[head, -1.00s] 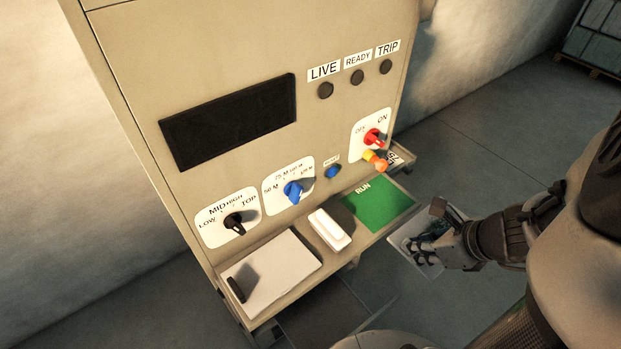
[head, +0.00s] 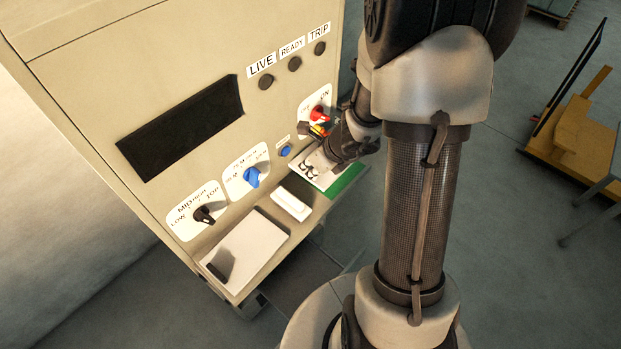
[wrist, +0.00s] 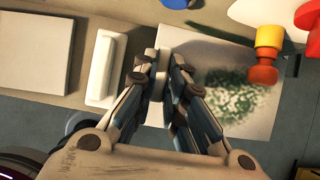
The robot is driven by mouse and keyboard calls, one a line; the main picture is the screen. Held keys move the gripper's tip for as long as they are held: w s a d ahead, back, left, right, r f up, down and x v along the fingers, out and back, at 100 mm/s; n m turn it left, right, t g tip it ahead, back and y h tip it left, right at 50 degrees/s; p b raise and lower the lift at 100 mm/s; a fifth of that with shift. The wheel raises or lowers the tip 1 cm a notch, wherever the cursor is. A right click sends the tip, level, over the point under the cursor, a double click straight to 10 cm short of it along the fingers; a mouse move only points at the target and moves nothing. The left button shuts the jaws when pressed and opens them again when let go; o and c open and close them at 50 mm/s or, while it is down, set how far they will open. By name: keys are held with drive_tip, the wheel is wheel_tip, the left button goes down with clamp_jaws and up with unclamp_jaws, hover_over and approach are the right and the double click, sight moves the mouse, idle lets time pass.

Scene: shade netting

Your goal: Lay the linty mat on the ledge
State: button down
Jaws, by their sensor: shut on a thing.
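The linty mat (wrist: 262,108) is a thin pale sheet with a fuzzy grey-green patch. My gripper (wrist: 160,78) is shut on its left part in the wrist view. In the head view, my gripper (head: 318,168) and the mat (head: 306,171) are at the right part of the ledge (head: 318,206), over the green RUN area (head: 350,178). The mat hides much of that green. Whether the mat touches the ledge or hovers just above it, I cannot tell. My arm covers part of the right end.
A white block (head: 291,203) lies just left of the mat, and a white pad (head: 250,245) further left. A red knob (head: 317,113) and a yellow-orange handle (wrist: 265,60) stick out from the panel close above the mat. Blue and black knobs sit left.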

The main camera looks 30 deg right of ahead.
sight(313, 181)
drive_tip(key=f+b, duration=0.1)
drive_tip(key=f, duration=0.1)
drive_tip(key=f+b, duration=0.1)
drive_tip(key=f, duration=0.1)
drive_tip(key=f+b, duration=0.1)
drive_tip(key=f, duration=0.1)
drive_tip(key=shift+s, duration=0.25)
drive_tip(key=shift+w+f, duration=0.25)
drive_tip(key=shift+f, duration=0.2)
drive_tip(key=shift+f, duration=0.15)
drive_tip(key=c, duration=1.7)
unclamp_jaws()
drive_tip(key=shift+o, duration=0.2)
drive_tip(key=shift+r, duration=0.2)
